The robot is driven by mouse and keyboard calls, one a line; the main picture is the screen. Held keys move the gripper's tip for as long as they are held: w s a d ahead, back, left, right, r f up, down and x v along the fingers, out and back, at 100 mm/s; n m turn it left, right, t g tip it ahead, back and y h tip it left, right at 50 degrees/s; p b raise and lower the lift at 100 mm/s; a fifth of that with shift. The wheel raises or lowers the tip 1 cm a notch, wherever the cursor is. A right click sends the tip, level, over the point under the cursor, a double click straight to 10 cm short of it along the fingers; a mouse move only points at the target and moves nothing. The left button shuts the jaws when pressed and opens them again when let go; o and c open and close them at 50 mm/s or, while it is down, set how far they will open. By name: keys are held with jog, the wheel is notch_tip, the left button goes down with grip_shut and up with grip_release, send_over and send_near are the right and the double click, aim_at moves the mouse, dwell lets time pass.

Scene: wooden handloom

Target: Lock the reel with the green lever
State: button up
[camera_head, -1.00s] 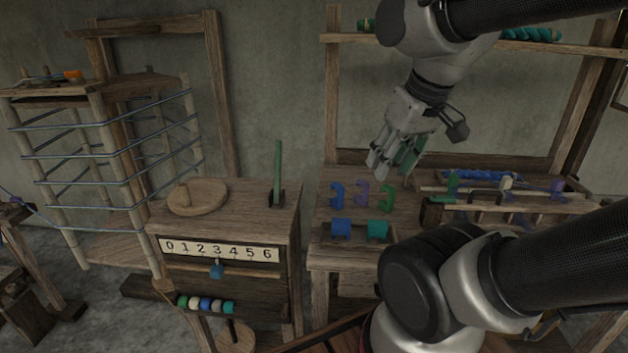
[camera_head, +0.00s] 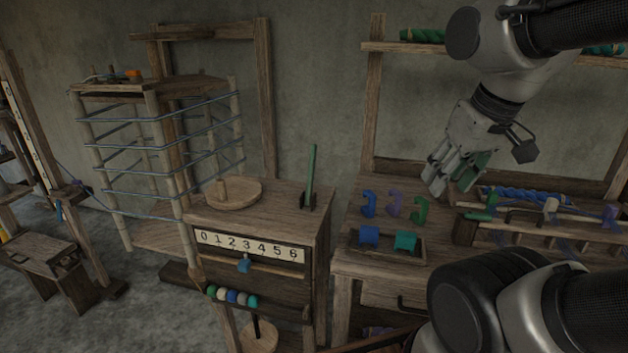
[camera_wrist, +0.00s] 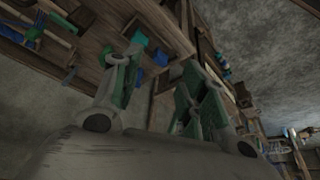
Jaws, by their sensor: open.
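The green lever (camera_head: 311,174) stands nearly upright in a dark bracket on top of the wooden cabinet, beside the round wooden crank disc (camera_head: 234,194). The reel (camera_head: 160,150), a wooden frame with posts wound in blue yarn, stands at the left behind the cabinet. My gripper (camera_head: 452,186) is open and empty, above the right-hand bench, well to the right of the lever and apart from it. In the wrist view its two fingers (camera_wrist: 165,95) are spread with nothing between them. I cannot pick out the lever in the wrist view.
The bench holds blue, purple and green hooks (camera_head: 394,206), a tray (camera_head: 387,254) with blue and teal pieces, and a rack with yarn (camera_head: 530,196). A numbered strip (camera_head: 249,246) and coloured beads (camera_head: 232,297) are on the cabinet front. A post stands behind the lever.

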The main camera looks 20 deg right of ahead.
jog(key=c, duration=0.3)
jog(key=shift+d+f, duration=0.15)
jog(key=shift+d, duration=0.1)
jog(key=c, duration=0.3)
jog(key=f, duration=0.1)
jog(key=d+f+m+g, duration=0.1)
jog(key=d+f+g, duration=0.1)
jog(key=shift+w+f+m, duration=0.35)
jog(key=shift+f+m, duration=0.05)
grip_shut()
jog(key=w+a+f+m+y, duration=0.6)
jog(key=w+f+m+y, duration=0.3)
jog(key=w+f, duration=0.3)
jog(key=w+d+r+m+t+y, duration=0.1)
jog(key=w+t, duration=0.4)
jog(key=w, duration=0.6)
jog(key=w+r+m+t+y, duration=0.1)
jog(key=w+t, duration=0.4)
jog(key=w, duration=0.5)
notch_tip(320, 180, up, 3)
jog(key=shift+w+d+f+m, duration=0.1)
jog(key=shift+w+d+m, duration=0.25)
jog(key=shift+m, duration=0.45)
